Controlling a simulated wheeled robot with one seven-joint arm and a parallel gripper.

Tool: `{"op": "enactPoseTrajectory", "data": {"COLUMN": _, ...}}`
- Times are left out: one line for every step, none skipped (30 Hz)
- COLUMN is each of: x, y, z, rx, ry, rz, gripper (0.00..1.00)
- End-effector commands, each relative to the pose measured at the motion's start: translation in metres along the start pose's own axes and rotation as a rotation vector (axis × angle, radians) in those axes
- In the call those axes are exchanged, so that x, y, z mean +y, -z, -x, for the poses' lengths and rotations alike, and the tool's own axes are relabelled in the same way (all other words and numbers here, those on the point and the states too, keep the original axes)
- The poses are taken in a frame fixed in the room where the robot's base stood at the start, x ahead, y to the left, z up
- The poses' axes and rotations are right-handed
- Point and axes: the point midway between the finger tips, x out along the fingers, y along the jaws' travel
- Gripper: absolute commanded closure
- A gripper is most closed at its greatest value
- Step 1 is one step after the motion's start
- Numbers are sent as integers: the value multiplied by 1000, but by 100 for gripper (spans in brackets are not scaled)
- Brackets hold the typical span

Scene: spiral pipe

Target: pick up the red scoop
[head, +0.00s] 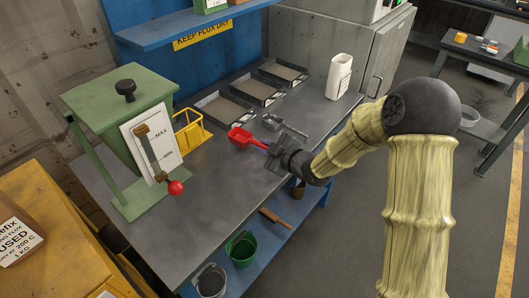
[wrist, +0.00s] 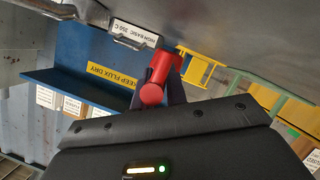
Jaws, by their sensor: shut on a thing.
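The red scoop (head: 240,136) is over the middle of the grey workbench (head: 225,175) in the head view, its bowl pointing left and away from my arm. My gripper (head: 273,149) is shut on its handle at the right end. I cannot tell for certain how far the scoop is above the bench.
A metal scoop (head: 284,124) lies just behind my gripper. A yellow wire rack (head: 192,131) and a green hopper (head: 118,115) with a red-knobbed lever stand left. Trays (head: 226,111) and a white jug (head: 339,76) stand at the back. The bench's front left is clear.

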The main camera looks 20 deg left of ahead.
Motion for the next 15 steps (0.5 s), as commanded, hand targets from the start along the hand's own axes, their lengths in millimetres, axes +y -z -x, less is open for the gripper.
{"op": "enactPoseTrajectory", "data": {"x": 8, "y": 10, "z": 4, "rx": 4, "ry": -5, "rz": 4, "gripper": 100}}
{"op": "enactPoseTrajectory", "data": {"x": 11, "y": 15, "z": 6, "rx": 3, "ry": -4, "rz": 4, "gripper": 100}}
{"op": "enactPoseTrajectory", "data": {"x": 16, "y": 21, "z": 9, "rx": 4, "ry": -5, "rz": 5, "gripper": 100}}
{"op": "enactPoseTrajectory", "data": {"x": 19, "y": 26, "z": 10, "rx": 4, "ry": -4, "rz": 4, "gripper": 100}}
{"op": "enactPoseTrajectory", "data": {"x": 23, "y": 31, "z": 12, "rx": 4, "ry": -4, "rz": 5, "gripper": 100}}
{"op": "enactPoseTrajectory", "data": {"x": 27, "y": 36, "z": 15, "rx": 3, "ry": -4, "rz": 3, "gripper": 100}}
{"op": "enactPoseTrajectory", "data": {"x": 30, "y": 40, "z": 17, "rx": 2, "ry": -4, "rz": 4, "gripper": 100}}
{"op": "enactPoseTrajectory", "data": {"x": 32, "y": 43, "z": 18, "rx": 2, "ry": -4, "rz": 3, "gripper": 100}}
{"op": "enactPoseTrajectory", "data": {"x": 35, "y": 47, "z": 20, "rx": 2, "ry": -3, "rz": 2, "gripper": 100}}
{"op": "enactPoseTrajectory", "data": {"x": 36, "y": 50, "z": 21, "rx": 2, "ry": -2, "rz": 2, "gripper": 100}}
{"op": "enactPoseTrajectory", "data": {"x": 38, "y": 52, "z": 22, "rx": 2, "ry": -2, "rz": 2, "gripper": 100}}
{"op": "enactPoseTrajectory", "data": {"x": 39, "y": 54, "z": 22, "rx": 1, "ry": -1, "rz": 0, "gripper": 100}}
{"op": "enactPoseTrajectory", "data": {"x": 39, "y": 54, "z": 22, "rx": 1, "ry": -1, "rz": 0, "gripper": 100}}
{"op": "enactPoseTrajectory", "data": {"x": 40, "y": 55, "z": 23, "rx": 1, "ry": -1, "rz": 0, "gripper": 100}}
{"op": "enactPoseTrajectory", "data": {"x": 40, "y": 55, "z": 23, "rx": 1, "ry": -1, "rz": -1, "gripper": 100}}
